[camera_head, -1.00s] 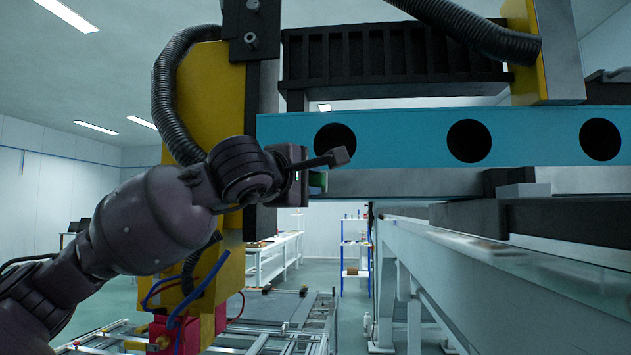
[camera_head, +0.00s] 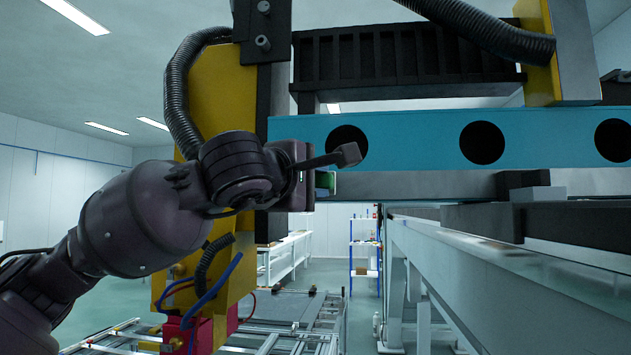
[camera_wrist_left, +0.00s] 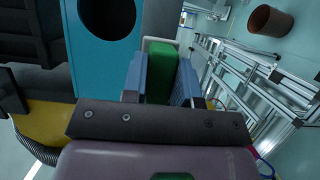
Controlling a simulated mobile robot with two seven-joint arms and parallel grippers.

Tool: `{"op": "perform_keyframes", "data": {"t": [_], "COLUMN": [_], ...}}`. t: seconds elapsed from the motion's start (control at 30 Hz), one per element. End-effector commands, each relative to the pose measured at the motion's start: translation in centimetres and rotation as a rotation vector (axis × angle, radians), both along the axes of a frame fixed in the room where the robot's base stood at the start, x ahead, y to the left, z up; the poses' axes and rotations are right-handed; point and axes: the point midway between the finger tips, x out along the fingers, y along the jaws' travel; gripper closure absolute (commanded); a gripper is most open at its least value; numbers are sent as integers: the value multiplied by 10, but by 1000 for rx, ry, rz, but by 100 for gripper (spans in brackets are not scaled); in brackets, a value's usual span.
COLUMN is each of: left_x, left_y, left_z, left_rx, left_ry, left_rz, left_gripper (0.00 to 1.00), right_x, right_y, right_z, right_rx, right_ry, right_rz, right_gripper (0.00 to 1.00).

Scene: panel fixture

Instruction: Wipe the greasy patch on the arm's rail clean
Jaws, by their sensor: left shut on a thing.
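My left gripper (camera_head: 322,183) is shut on a green block (camera_wrist_left: 161,72), which looks like a sponge. In the left wrist view the block sits between the two blue fingers, with a pale edge beyond its far end. In the head view only a small green part of it shows, beside the grey rail (camera_head: 420,185) under the blue beam (camera_head: 410,140) of the machine's arm. I cannot tell whether the block touches the rail. No greasy patch can be made out. My right gripper is not in view.
A yellow housing (camera_head: 222,95) with a black hose stands behind my left arm. A red block (camera_head: 185,335) with blue hoses hangs below it. A long pale bench frame (camera_head: 480,270) runs along the right. A metal frame (camera_wrist_left: 250,85) lies low down. Open floor lies between.

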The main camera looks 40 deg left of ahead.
Motion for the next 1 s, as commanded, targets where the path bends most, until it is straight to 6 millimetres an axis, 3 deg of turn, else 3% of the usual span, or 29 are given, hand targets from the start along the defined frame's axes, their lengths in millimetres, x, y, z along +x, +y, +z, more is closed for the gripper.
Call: {"op": "perform_keyframes", "data": {"t": [0.47,1.0], "left_x": [-5,-29], "left_y": [-3,-18], "left_z": [0,0], "left_rx": [-1,0], "left_ry": [-1,0], "left_rz": [-1,0], "left_gripper": [92,92], "right_x": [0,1], "right_y": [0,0], "right_z": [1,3], "right_rx": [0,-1], "right_ry": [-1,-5], "right_rz": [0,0], "right_gripper": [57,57]}}
